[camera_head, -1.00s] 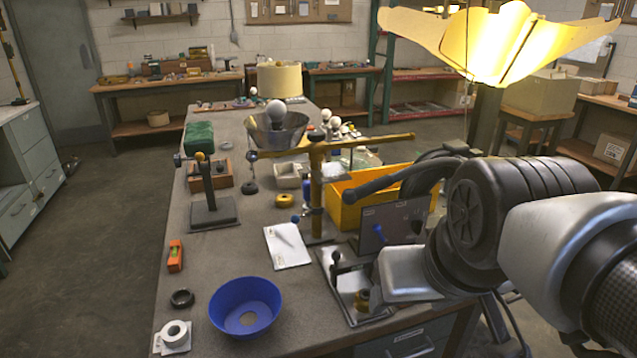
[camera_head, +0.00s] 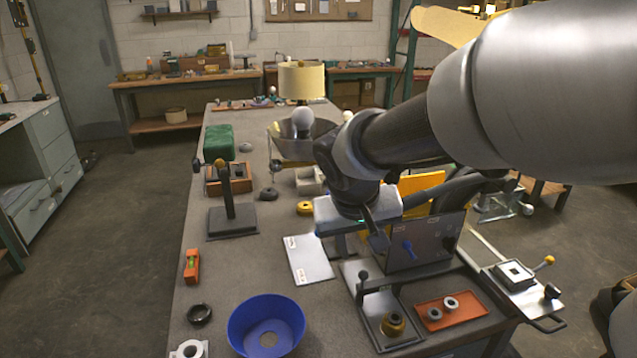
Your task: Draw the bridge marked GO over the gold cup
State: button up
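A small gold cup-like part (camera_head: 393,324) sits on a grey metal plate (camera_head: 378,343) near the table's front right. A dark post with a round knob (camera_head: 362,284) stands at the plate's left. I cannot read GO anywhere, so I cannot tell which part is the marked bridge.
An orange tray (camera_head: 430,321) with two grey rings lies right of the cup. A plate (camera_head: 522,299) with a yellow-knobbed lever overhangs the right edge. A blue bowl (camera_head: 240,325), white sheet (camera_head: 309,266) and black stand (camera_head: 232,223) are to the left. My arm hides the middle right.

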aim_at(364, 274)
jog(key=b+x, duration=0.2)
jog(key=x, duration=1.3)
jog(key=shift+f, duration=0.2)
jog(key=shift+c, duration=0.2)
grip_shut()
jog(key=shift+s, duration=0.1)
